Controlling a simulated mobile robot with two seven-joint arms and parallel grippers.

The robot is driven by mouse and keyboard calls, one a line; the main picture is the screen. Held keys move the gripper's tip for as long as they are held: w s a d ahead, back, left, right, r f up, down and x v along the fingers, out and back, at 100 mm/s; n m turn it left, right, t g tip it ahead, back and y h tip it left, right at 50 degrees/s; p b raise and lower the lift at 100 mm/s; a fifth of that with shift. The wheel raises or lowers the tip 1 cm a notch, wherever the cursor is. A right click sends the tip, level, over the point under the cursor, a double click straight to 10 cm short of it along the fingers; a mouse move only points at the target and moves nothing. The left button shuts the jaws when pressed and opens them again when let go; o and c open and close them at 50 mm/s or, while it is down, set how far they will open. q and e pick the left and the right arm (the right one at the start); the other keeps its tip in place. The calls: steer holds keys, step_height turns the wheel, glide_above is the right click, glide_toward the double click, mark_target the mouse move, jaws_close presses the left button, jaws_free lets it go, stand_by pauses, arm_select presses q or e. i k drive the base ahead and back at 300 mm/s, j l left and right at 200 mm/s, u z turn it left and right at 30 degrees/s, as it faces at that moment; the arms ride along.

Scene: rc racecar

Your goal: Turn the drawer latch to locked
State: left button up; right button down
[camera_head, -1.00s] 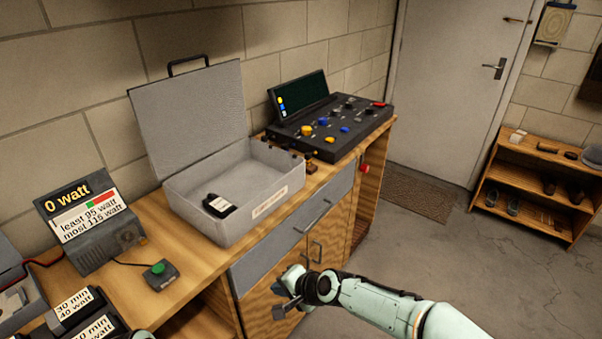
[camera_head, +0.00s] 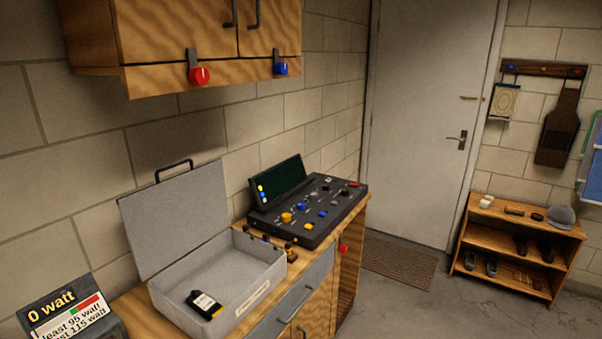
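The grey drawer (camera_head: 275,321) with a bar handle (camera_head: 296,304) is in the front of the wooden workbench, at the lower middle of the head view. It looks closed. A red knob (camera_head: 344,249) is on the bench front, right of the drawer. I cannot tell whether this is the drawer latch or how it is turned. Neither of my grippers is in view.
An open grey case (camera_head: 218,275) holding a black item (camera_head: 204,304) and a black control console (camera_head: 307,212) stand on the bench. A wall cabinet (camera_head: 170,45) has red and blue knobs below. The floor by the shoe rack (camera_head: 520,238) is clear.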

mark_target(342, 248)
steer(key=i+l+u, duration=0.1)
steer(key=u, duration=0.25)
steer(key=i+l+u, duration=0.1)
steer(key=u, duration=0.25)
steer(key=i+l+u, duration=0.15)
steer(key=l, duration=0.2)
steer(key=l+u, duration=0.1)
steer(key=l, duration=0.25)
steer(key=i+l+u, duration=0.15)
steer(key=l, duration=0.25)
steer(key=i+l, duration=0.1)
steer(key=l, duration=0.45)
steer(key=i+l+u, duration=0.15)
steer(key=l, duration=0.35)
